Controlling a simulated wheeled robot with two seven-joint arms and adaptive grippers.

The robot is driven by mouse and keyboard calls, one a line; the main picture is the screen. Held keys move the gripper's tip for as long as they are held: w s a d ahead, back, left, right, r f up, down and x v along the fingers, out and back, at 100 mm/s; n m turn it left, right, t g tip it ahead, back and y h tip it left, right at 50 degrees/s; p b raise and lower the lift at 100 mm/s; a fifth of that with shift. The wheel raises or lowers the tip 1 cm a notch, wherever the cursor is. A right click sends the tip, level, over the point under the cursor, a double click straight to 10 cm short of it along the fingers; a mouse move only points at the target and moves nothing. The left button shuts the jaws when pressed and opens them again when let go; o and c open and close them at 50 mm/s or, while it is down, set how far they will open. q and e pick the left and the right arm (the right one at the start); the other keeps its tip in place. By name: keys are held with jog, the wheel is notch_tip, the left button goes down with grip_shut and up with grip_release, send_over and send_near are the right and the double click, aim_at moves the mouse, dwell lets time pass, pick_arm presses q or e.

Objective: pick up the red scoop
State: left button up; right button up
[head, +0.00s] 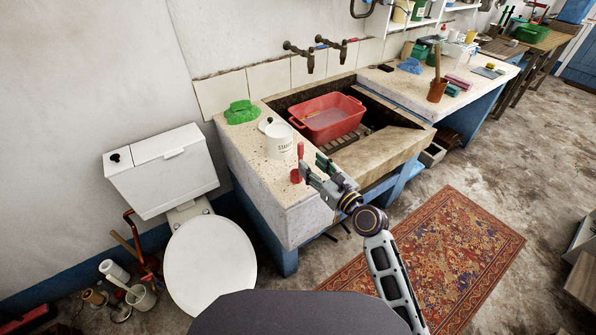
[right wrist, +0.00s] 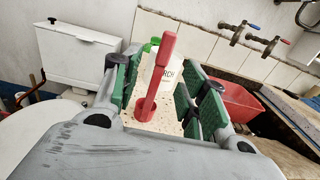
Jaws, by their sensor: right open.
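The red scoop (head: 296,176) stands with its handle upright on the left end of the stone counter, just in front of a white canister (head: 279,140). My right gripper (head: 314,168) is open close to the scoop, on its right side in the head view. In the right wrist view the scoop's red handle (right wrist: 158,78) rises between the two green-padded fingers (right wrist: 163,92), with a gap to each side. The fingers do not appear to touch it. My left gripper is not in view.
A red basin (head: 330,118) sits in the stone trough right of the canister. A green cloth-like heap (head: 241,112) lies on the counter's back left. A white toilet (head: 209,266) stands left of the counter. A brown pot (head: 437,90) with a tall handle stands on the far counter.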

aim_at(302, 153)
jog(key=shift+x, duration=1.1)
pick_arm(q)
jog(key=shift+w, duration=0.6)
pick_arm(e)
jog(key=shift+w+a, duration=0.15)
jog(key=shift+w, duration=0.05)
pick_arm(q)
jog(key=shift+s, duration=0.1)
pick_arm(e)
jog(key=shift+w+a+r, duration=0.1)
jog(key=shift+w+a, duration=0.15)
jog(key=shift+w, duration=0.25)
jog(key=shift+w+a+r, duration=0.15)
jog(key=shift+w+a, duration=0.1)
jog(key=shift+w, duration=0.2)
jog(key=shift+x, duration=1)
jog(key=shift+w+a, duration=0.15)
jog(key=shift+w, duration=0.25)
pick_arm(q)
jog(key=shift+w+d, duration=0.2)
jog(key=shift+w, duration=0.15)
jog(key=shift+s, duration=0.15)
